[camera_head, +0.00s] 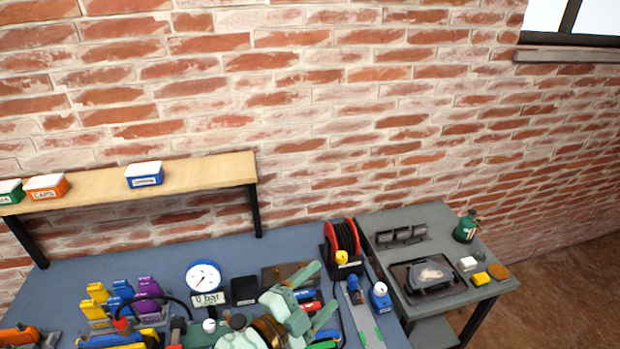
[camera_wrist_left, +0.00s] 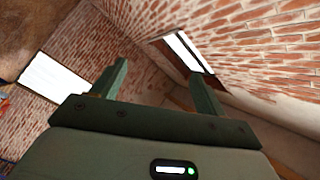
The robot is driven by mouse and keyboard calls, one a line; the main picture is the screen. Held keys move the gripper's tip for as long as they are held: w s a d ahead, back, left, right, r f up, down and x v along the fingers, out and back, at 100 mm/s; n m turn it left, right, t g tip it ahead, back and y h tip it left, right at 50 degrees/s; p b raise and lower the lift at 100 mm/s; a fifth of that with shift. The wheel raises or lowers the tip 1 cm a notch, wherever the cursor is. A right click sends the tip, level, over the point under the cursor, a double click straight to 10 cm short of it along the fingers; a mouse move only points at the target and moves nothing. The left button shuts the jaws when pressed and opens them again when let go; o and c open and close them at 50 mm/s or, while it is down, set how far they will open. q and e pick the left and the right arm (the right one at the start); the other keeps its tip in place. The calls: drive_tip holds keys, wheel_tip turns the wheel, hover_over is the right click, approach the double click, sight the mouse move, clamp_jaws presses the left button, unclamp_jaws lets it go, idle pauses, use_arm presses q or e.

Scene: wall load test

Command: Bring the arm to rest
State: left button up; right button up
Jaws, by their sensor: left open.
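My left gripper (camera_head: 322,288) is pale green and reaches over the blue workbench (camera_head: 95,275) from the bottom of the head view. Its two fingers stand apart with nothing visible between them. In the left wrist view the open fingers (camera_wrist_left: 160,75) point up toward the brick walls and a bright window, and the gap is empty. The gripper and arm hide part of the bench and the tools behind them. My right gripper does not show in either view.
A wooden shelf (camera_head: 100,186) holds small boxes. A grey side table (camera_head: 430,219) stands at right. The wall above the bench is clear.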

use_arm(q)
drive_tip(key=s+a+n+t+y, duration=0.2)
drive_tip(key=s+a+n+y, duration=0.1)
drive_tip(key=a+n+y, duration=1.3)
drive_tip(key=s+a+f+m+g+y, duration=0.1)
drive_tip(key=s+a+f+g, duration=0.1)
drive_tip(key=s+a+g, duration=0.35)
drive_tip(key=s+a+f+m+g, duration=0.2)
drive_tip(key=s+a, duration=0.7)
drive_tip(key=s+d+f+g+h+b, duration=0.15)
drive_tip(key=f+b, duration=0.45)
drive_tip(key=f, duration=1.3)
drive_tip(key=s+d+f+g+h+b, duration=0.1)
drive_tip(key=s+d+f+g+b, duration=0.35)
drive_tip(key=f, duration=1.55)
drive_tip(key=s+a+f+n+h+b, duration=0.1)
drive_tip(key=s+f+b, duration=0.5)
drive_tip(key=s+f, duration=0.3)
drive_tip(key=s+a+f+n+b, duration=0.1)
drive_tip(key=s+f+b, duration=0.5)
drive_tip(key=f, duration=1.1)
drive_tip(key=s+n, duration=0.1)
drive_tip(key=s, duration=0.2)
drive_tip(key=shift+s+f+n+h+b, duration=0.25)
drive_tip(key=shift+n+h+b, duration=0.05)
drive_tip(key=shift+h, duration=0.05)
